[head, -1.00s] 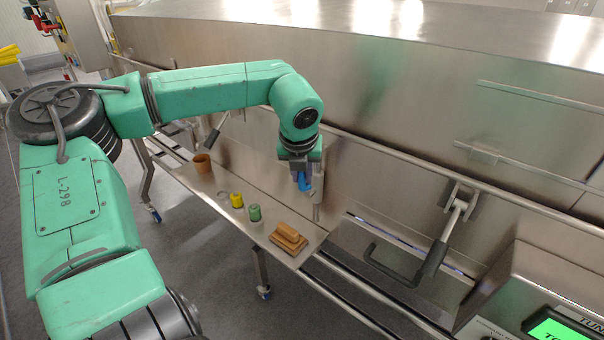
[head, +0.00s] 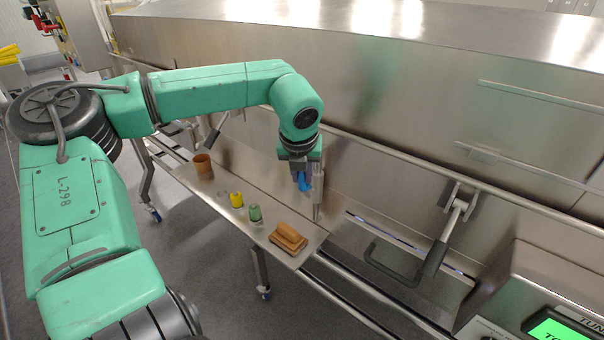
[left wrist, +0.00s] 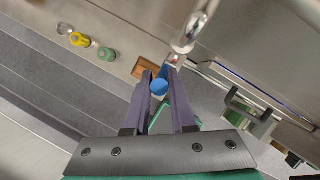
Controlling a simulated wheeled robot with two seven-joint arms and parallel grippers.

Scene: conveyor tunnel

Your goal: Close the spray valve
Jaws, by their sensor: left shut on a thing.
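The spray valve shows as a blue handle (head: 305,185) beside a short upright metal pipe (head: 318,196) in front of the steel tunnel wall. My left gripper (head: 302,178) points down at it and is shut on the blue handle. In the left wrist view the round blue end of the handle (left wrist: 159,87) lies between the two dark fingers, and the metal pipe fitting (left wrist: 185,38) is just beyond them. The fingers hide part of the handle, so its exact angle is hard to tell. My right gripper is not in view.
A narrow steel shelf (head: 226,206) below holds a brown cup (head: 203,166), a yellow item (head: 236,200), a green item (head: 255,213) and a wooden-handled brush (head: 289,238). A rail (head: 385,150) runs along the wall. A dark-gripped lever (head: 436,255) stands to the right.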

